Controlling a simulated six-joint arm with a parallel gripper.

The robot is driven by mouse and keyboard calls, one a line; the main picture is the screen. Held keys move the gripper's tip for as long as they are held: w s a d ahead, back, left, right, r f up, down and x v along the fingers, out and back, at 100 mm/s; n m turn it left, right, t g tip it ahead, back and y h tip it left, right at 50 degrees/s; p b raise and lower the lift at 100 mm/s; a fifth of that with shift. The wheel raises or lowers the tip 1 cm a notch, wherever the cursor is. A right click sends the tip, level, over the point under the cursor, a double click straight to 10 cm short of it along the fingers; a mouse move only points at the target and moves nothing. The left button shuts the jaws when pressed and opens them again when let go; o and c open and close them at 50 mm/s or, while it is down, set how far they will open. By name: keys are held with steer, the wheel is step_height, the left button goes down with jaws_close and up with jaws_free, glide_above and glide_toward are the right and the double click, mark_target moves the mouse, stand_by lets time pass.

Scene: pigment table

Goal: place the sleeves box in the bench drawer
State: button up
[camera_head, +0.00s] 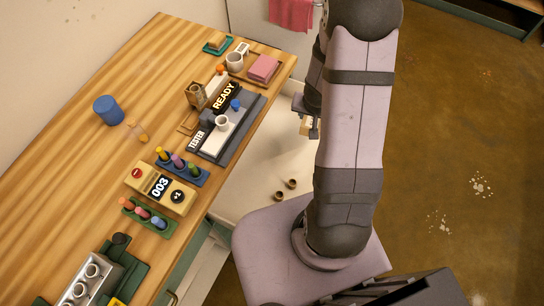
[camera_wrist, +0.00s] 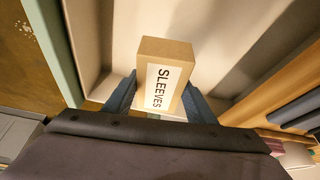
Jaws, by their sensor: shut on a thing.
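The sleeves box is a small brown carton with a white label reading SLEEVES; it shows large in the wrist view (camera_wrist: 167,52), and a sliver shows in the head view (camera_head: 305,125). My gripper (camera_head: 310,126) is shut on it, with one blue-grey finger on each side in the wrist view (camera_wrist: 160,98). The bench drawer (camera_head: 255,185) is open under the table's right edge, with a pale interior. Its pale floor and walls show behind the box in the wrist view (camera_wrist: 225,35). My arm hides part of the drawer. The height of the box over the drawer floor is unclear.
Two small brown ring-like pieces (camera_head: 285,190) lie in the drawer's near part. The wooden table (camera_head: 75,165) holds a tester (camera_head: 223,125), a yellow counter box (camera_head: 160,188), marker racks and a blue cup (camera_head: 109,110). A pink towel (camera_head: 291,14) hangs behind.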

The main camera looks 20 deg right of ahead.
steer(key=shift+s+a+f+m+h, duration=0.15)
steer(key=shift+s+a+m, duration=0.15)
steer(key=shift+s, duration=0.25)
steer(key=shift+s+a+f+m+h, duration=0.15)
steer(key=shift+s+a+m, duration=0.15)
steer(key=shift+s, duration=0.25)
step_height(320, 180, down, 5)
steer(key=b, duration=0.3)
steer(key=shift+f+b, duration=0.75)
steer(key=shift+f, duration=1.75)
steer(key=shift+f, duration=0.1)
steer(key=o, duration=1.2)
